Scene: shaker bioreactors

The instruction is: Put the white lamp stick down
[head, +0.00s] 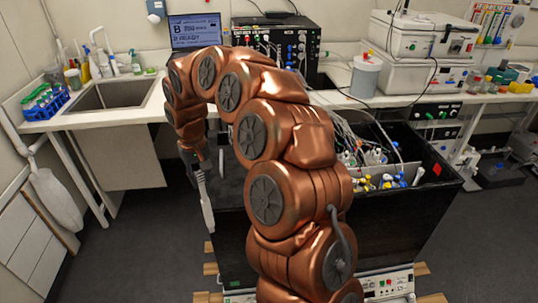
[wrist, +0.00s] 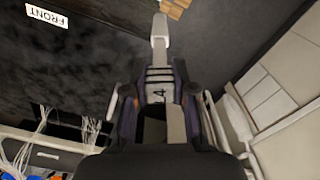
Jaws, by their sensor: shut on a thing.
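My gripper (head: 199,172) hangs at the left end of my copper arm, pointing down beside the left side of the black shaker box (head: 235,205). It is shut on the white lamp stick (head: 208,212), which hangs below it, roughly upright and slightly tilted, clear of the floor. In the wrist view my gripper (wrist: 158,98) has the stick between its fingers, and the white end of the stick (wrist: 160,28) sticks out past the fingertips. The part of the stick inside the grip is mostly hidden.
The box's dark wall fills the left of the wrist view, with a FRONT label (wrist: 47,17). Tubes and coloured caps (head: 390,180) crowd the box's open top. A sink counter (head: 145,108) stands behind on the left. The dark floor (head: 140,255) at left front is clear.

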